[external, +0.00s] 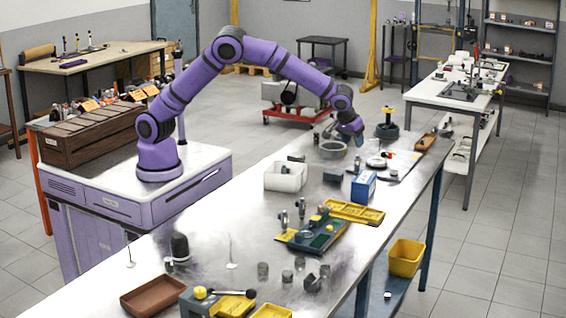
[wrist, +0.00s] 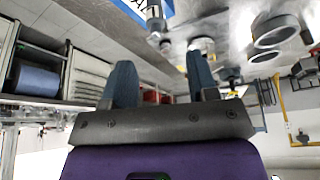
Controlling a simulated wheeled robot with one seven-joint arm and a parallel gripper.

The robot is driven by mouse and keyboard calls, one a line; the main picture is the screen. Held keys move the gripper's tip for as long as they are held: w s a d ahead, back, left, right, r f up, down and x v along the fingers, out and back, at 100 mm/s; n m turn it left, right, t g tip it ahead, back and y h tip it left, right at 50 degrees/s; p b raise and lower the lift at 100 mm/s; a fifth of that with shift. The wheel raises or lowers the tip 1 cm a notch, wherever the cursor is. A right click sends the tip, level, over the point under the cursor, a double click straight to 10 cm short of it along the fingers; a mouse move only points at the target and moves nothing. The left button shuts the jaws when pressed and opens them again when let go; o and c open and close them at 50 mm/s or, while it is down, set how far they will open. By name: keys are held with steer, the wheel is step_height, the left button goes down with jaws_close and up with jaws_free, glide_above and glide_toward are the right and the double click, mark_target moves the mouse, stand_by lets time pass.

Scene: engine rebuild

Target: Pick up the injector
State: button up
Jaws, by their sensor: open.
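My gripper (external: 358,142) is held over the far part of the long metal workbench (external: 215,225). In the wrist view its two blue-grey fingers (wrist: 161,82) stand wide apart with nothing between them. I cannot tell for sure which part is the injector. A small metal cylindrical piece (wrist: 155,22) shows beyond the fingers in the wrist view, beside a blue box (wrist: 140,8). The blue box also shows in the external view (external: 363,187), below my gripper. Small upright metal parts (external: 283,221) stand near a green and yellow tray (external: 312,236).
A grey ring-shaped bowl (external: 333,150) and a white bin (external: 285,177) stand near my gripper. A yellow tray (external: 355,212) lies in front of the blue box. A brown tray (external: 152,296) and several small metal cylinders occupy the near end. Bare bench shows at the middle left.

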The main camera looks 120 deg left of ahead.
mark_target(357, 156)
steer(key=x, duration=0.9)
steer(key=shift+w+d+f, duration=0.15)
steer(key=shift+d+f, duration=0.05)
jaws_close()
steer(key=shift+r, duration=1.75)
steer(key=s+d+r, duration=0.1)
steer(key=s+d, duration=0.3)
steer(key=s, duration=1.1)
steer(key=w+a, duration=0.1)
steer(key=w, duration=0.5)
steer(key=w+a+n, duration=0.1)
steer(key=w, duration=0.5)
steer(key=w+a+n, duration=0.1)
steer(key=w+a, duration=0.1)
steer(key=w, duration=0.4)
steer(key=shift+f+g, duration=0.3)
steer(key=shift+f, duration=1.8)
